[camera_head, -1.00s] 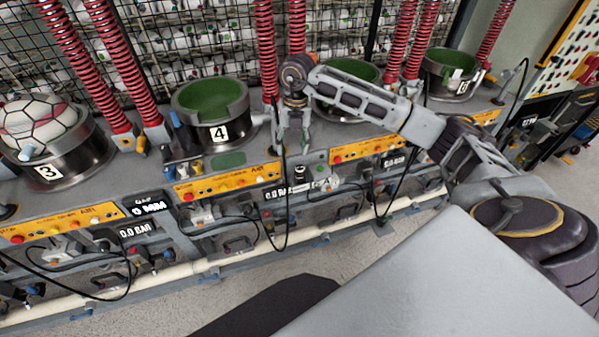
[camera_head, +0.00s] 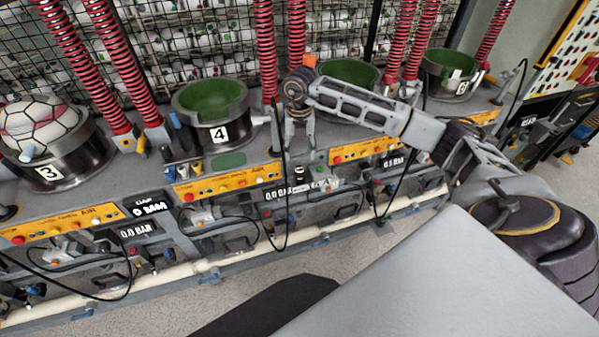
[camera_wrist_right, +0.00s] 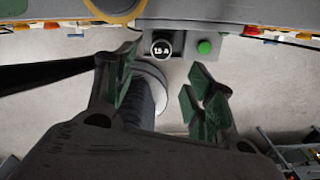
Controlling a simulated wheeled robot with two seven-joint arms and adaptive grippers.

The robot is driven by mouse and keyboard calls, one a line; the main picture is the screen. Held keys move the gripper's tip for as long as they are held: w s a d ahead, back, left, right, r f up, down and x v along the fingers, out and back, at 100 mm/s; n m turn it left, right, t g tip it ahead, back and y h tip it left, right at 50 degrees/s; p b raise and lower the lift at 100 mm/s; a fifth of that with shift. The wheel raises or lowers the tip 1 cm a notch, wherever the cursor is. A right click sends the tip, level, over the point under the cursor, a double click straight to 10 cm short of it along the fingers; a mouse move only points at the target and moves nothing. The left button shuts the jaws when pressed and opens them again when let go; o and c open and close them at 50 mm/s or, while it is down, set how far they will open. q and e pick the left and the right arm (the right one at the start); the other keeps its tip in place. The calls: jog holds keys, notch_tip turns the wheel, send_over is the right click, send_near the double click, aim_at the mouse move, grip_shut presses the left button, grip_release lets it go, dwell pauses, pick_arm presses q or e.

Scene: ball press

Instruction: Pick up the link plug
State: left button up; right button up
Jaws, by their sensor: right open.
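My right gripper (camera_head: 299,143) hangs fingers down over the front edge of the bench, near the station right of number 4. In the right wrist view, its green-padded fingers (camera_wrist_right: 163,72) are apart. A dark ribbed cylinder with a pale round rim (camera_wrist_right: 151,84) shows between and below the fingers; I cannot tell whether it is the link plug or whether the fingers touch it. A black cable (camera_head: 284,215) loops down in front of the bench beside the gripper. No link plug can be made out for certain. My left gripper is not in view.
Cup 4 (camera_head: 218,132) and cup 3 (camera_head: 62,165), holding a ball (camera_head: 40,125), stand left on the bench. Red springs (camera_head: 265,50) rise behind. A pale pipe (camera_head: 240,262) runs low in front.

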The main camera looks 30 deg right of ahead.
aim_at(300, 169)
jog(key=shift+f, duration=2.3)
jog(key=shift+d+f+p, duration=0.1)
jog(key=shift+f+p, duration=0.55)
jog(key=shift+f, duration=0.25)
jog(key=shift+w+f+p, duration=0.1)
jog(key=shift+f+p, duration=0.25)
jog(key=shift+f, duration=1.35)
jog(key=c, duration=1.1)
jog(key=shift+r, duration=0.2)
